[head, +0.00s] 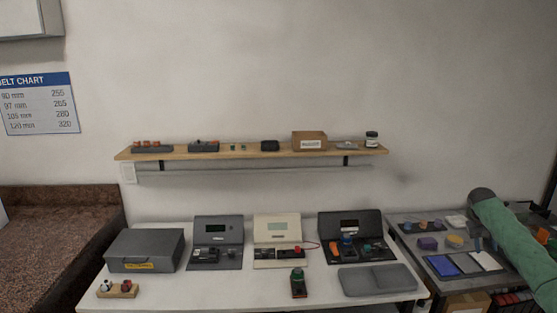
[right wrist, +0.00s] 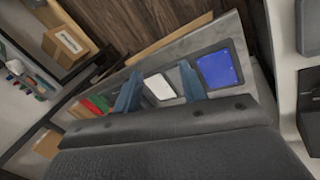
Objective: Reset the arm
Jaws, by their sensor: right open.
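My right arm, with a green sleeve (head: 515,240), comes in from the right in the head view. Its gripper (head: 482,241) points down over the grey side table at the right. In the right wrist view the gripper's two blue-grey fingers (right wrist: 160,82) stand apart with nothing between them. Beyond them lie a white pad (right wrist: 158,86) and a blue pad (right wrist: 219,68), which also shows in the head view (head: 442,265). I cannot tell how high the fingers are above the table. My left arm and gripper are not in view.
A wooden shelf (head: 250,151) with small parts hangs above. The side table (head: 405,222) holds small coloured items. A cardboard box (head: 467,302) sits below.

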